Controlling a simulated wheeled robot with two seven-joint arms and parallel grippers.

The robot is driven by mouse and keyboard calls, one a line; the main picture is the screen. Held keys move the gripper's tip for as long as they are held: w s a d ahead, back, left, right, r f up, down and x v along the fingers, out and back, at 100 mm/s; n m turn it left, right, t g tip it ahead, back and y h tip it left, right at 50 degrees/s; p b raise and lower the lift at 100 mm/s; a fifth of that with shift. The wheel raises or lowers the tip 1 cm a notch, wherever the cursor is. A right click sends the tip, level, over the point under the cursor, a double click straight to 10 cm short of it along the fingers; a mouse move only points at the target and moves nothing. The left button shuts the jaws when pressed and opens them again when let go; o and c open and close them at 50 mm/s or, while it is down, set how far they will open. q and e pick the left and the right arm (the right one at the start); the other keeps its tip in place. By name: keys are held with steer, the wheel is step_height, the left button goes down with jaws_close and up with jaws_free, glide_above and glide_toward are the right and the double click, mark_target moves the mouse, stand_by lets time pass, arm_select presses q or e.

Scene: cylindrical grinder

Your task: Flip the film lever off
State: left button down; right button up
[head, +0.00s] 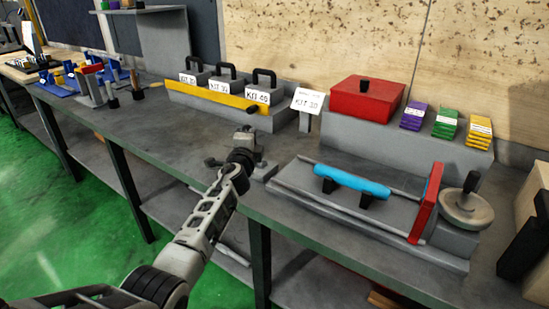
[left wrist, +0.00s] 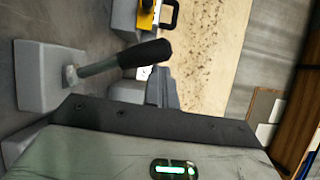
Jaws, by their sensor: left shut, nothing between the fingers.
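The lever has a black grip (left wrist: 145,53) on a metal rod and rises from a grey base block (left wrist: 45,75) in the left wrist view. My arm hides most of the rod there. My left gripper is shut and empty over the bench. In the left wrist view its fingers (left wrist: 160,86) lie just beside the end of the black grip. I cannot tell whether they touch it. My right gripper is not in view.
Behind stand grey kit blocks (head: 227,85) with a yellow bar (head: 217,97). To the right lie a blue cylinder in a grey fixture (head: 352,181), a red plate (head: 426,203) and a handwheel (head: 466,208). A red box (head: 367,99) stands farther back.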

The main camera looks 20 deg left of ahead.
arm_select(q)
steer(key=shift+s+a+f, duration=0.1)
steer(key=shift+a+f, duration=0.2)
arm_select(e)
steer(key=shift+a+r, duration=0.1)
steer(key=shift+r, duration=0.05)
arm_select(q)
steer(key=shift+d, duration=0.1)
steer(key=s+d+r+p, duration=0.2)
steer(key=s, duration=0.3)
steer(key=s+d+r+p, duration=0.2)
steer(key=s+d+p, duration=0.1)
steer(key=s, duration=0.3)
steer(key=shift+s+p, duration=0.25)
steer(key=shift+p, duration=0.1)
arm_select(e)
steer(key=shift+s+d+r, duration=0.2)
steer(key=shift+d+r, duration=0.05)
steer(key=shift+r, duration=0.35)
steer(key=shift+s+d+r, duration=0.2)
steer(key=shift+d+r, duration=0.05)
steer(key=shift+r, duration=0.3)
arm_select(q)
steer(key=shift+d, duration=0.1)
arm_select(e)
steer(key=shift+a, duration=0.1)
